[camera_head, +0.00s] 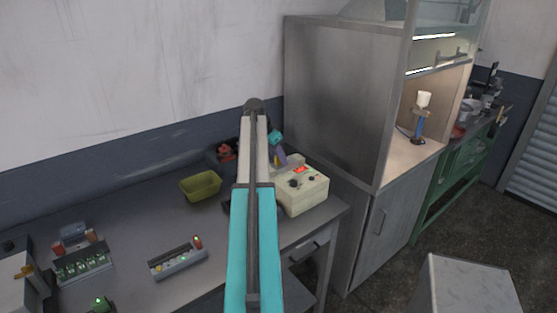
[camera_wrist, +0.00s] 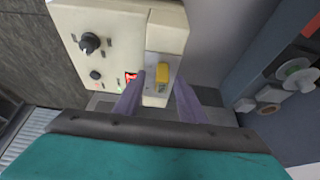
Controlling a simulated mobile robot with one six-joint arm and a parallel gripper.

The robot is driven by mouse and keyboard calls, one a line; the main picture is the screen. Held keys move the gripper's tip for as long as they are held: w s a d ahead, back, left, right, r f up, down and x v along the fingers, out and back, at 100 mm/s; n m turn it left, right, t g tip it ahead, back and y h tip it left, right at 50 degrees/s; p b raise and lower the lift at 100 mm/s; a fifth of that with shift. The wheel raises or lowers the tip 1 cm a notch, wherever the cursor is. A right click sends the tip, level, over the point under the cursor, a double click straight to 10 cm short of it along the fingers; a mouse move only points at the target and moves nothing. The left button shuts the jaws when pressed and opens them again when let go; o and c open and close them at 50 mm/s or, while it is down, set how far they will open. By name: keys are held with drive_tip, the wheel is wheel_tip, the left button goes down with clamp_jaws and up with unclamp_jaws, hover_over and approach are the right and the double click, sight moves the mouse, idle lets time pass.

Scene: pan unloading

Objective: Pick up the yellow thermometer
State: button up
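A small yellow piece (camera_wrist: 162,72), likely the yellow thermometer, shows in the wrist view against the beige instrument box (camera_wrist: 115,30). It lies between the two purple fingers of my gripper (camera_wrist: 160,80). The fingers are apart, with visible gaps on both sides of the yellow piece, so my gripper is open. In the head view my gripper (camera_head: 279,160) is just behind the beige box (camera_head: 303,193), partly hidden by my own arm. Most of the thermometer's body is hidden or too small to make out.
A yellow-green basket (camera_head: 201,186) stands on the grey table (camera_head: 130,215) left of my arm. A tall metal cabinet (camera_head: 340,100) closes off the right side. A dark tray with red items (camera_head: 226,152) is behind.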

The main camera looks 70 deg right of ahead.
idle(0.5)
clamp_jaws()
drive_tip(key=shift+r+p, duration=2.05)
drive_tip(key=shift+r, duration=2.95)
